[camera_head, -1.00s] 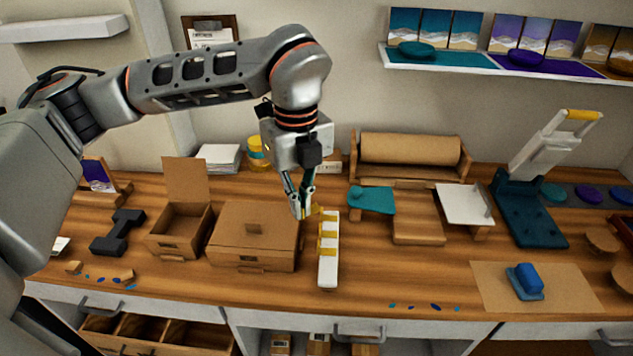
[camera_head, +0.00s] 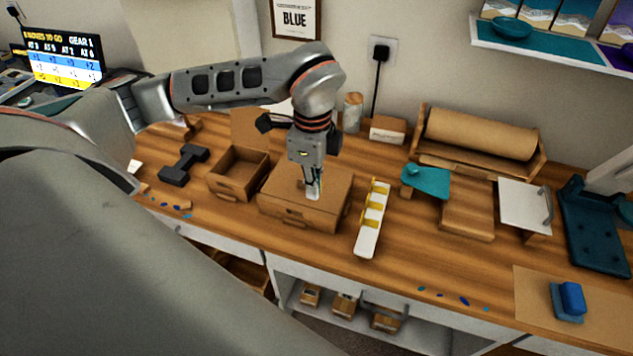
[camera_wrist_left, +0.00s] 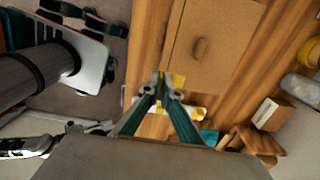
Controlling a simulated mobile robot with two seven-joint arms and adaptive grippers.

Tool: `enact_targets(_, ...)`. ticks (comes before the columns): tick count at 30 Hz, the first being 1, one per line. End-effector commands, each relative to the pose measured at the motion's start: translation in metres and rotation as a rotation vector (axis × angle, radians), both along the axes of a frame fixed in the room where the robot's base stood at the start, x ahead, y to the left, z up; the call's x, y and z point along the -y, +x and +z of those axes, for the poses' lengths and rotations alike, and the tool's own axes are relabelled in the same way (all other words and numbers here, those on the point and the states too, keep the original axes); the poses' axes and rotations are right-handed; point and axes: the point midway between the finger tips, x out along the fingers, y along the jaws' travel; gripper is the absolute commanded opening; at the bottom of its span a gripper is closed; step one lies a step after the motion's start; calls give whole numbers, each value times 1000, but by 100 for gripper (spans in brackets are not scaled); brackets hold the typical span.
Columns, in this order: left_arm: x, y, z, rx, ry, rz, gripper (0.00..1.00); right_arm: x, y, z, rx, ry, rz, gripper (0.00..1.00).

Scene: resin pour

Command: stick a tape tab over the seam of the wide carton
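Whether the tab touches the carton cannot be told. A white tab strip (camera_head: 367,241) with several yellow tabs lies right of the carton.
An open narrower carton (camera_head: 238,182) and a dark dumbbell-shaped object (camera_head: 184,166) stand left of the wide carton. A brown paper roll (camera_head: 480,134), a teal piece (camera_head: 427,181) and a white board (camera_head: 524,205) lie to the right. The bench front is mostly clear.

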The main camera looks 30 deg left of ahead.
Motion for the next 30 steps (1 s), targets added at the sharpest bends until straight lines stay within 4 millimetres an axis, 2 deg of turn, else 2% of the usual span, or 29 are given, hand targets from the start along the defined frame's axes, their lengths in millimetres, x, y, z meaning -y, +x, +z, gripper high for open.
enact_targets(7, 0, -1, -27, -3, -1, -1, 0, -13, 2, -5, 19, 19, 17, 40)
enact_targets(15, 0, 0, -54, -3, -1, -1, 0, -10, 4, -20, 24, 16, 16, 40)
enact_targets(20, 0, 0, -60, -2, 0, -2, 0, -9, 3, -27, 19, 12, 16, 40)
enact_targets(30, 0, 0, -60, -2, 0, -2, 0, -8, 2, -29, 14, 9, 16, 40)
